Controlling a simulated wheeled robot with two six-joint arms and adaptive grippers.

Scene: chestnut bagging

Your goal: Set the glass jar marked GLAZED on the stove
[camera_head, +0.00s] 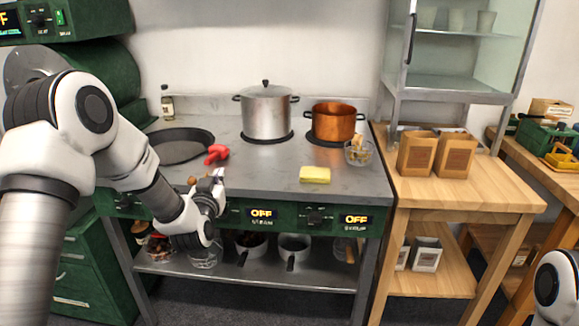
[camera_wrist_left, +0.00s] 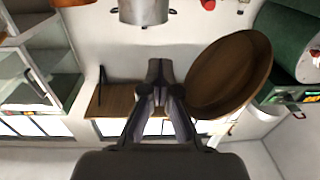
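The stove (camera_head: 262,178) has a grey top and a green front with OFF displays. I cannot read a GLAZED mark on anything. A clear glass container (camera_head: 206,258) stands on the shelf under the stove, partly behind my left arm. Another, with dark reddish contents (camera_head: 158,247), stands left of it. A small glass vessel with yellowish contents (camera_head: 358,152) is on the stove's right end. My left gripper (camera_head: 217,180) is at the stove's front edge. In the left wrist view its fingers (camera_wrist_left: 159,72) converge, with nothing visible between them. My right gripper is out of view.
A dark pan (camera_head: 181,146), a steel pot (camera_head: 266,116) and a copper pot (camera_head: 334,122) stand on the stove. A red object (camera_head: 216,153) and a yellow block (camera_head: 315,174) lie there too. Brown bags (camera_head: 417,155) stand on the wooden table (camera_head: 460,195). The stove's front middle is clear.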

